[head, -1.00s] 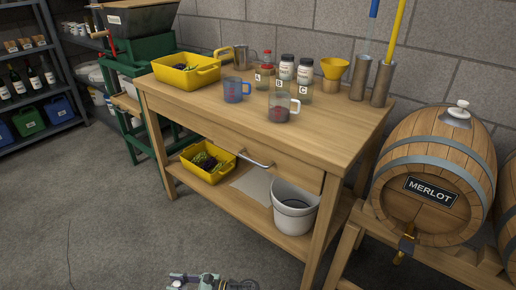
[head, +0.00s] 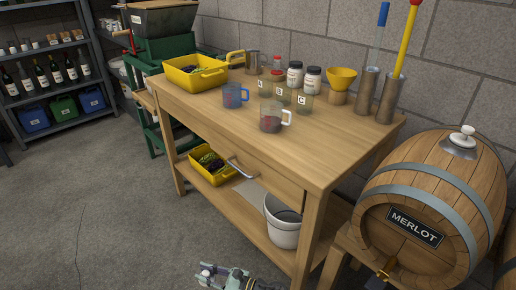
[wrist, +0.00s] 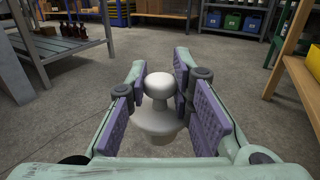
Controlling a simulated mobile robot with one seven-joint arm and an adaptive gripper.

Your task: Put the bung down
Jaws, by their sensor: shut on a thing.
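A pale bung (wrist: 160,103) with a rounded knob and a wider base shows in the wrist view. My gripper (wrist: 158,88) is shut on it, with purple pads on both sides of its knob and neck. The bung is upright in the wrist view, above the concrete floor. In the head view only part of my gripper (head: 228,277) shows, at the bottom edge in front of the workbench. The bung cannot be made out there.
The wooden workbench (head: 272,150) holds a yellow tub (head: 197,78), jugs, jars and a funnel, with bare top at its front right. A Merlot barrel (head: 415,190) with a white-knobbed stopper (head: 461,140) stands right. Shelves stand left; the floor between is clear.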

